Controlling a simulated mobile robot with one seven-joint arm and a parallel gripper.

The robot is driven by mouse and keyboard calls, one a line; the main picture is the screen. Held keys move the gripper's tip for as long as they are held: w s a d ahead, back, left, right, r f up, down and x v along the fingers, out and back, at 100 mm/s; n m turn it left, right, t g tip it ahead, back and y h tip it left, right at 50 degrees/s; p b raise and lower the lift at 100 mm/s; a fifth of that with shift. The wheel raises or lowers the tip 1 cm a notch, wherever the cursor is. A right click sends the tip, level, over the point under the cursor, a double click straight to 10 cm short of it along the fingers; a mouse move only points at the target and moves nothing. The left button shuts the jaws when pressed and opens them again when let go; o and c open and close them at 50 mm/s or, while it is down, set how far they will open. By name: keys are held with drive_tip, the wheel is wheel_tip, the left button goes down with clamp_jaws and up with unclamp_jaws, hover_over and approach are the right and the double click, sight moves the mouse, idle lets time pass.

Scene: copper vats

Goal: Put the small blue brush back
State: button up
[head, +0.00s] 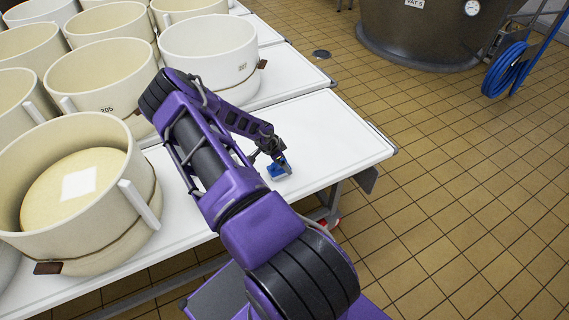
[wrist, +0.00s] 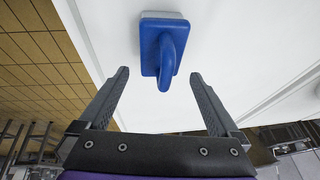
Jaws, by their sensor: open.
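The small blue brush (head: 279,168) lies on the white table (head: 335,135) near its front edge. In the wrist view the brush (wrist: 163,45) shows a blue back with a looped handle, and a pale strip at its far edge. My gripper (head: 268,155) is just beside and above the brush in the head view. In the wrist view my gripper (wrist: 160,75) is open, with the brush ahead of and partly between the fingertips. The fingers do not touch it. The arm partly hides the table near the brush.
Several cream cheese moulds (head: 208,55) crowd the tables at the left. One mould (head: 75,190) stands close to my arm. The table to the right of the brush is bare. A copper vat (head: 420,35) and blue hose (head: 507,70) are beyond, across open tiled floor.

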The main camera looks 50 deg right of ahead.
sight(275, 172)
drive_tip(key=v, duration=0.9)
drive_tip(key=shift+p, duration=0.45)
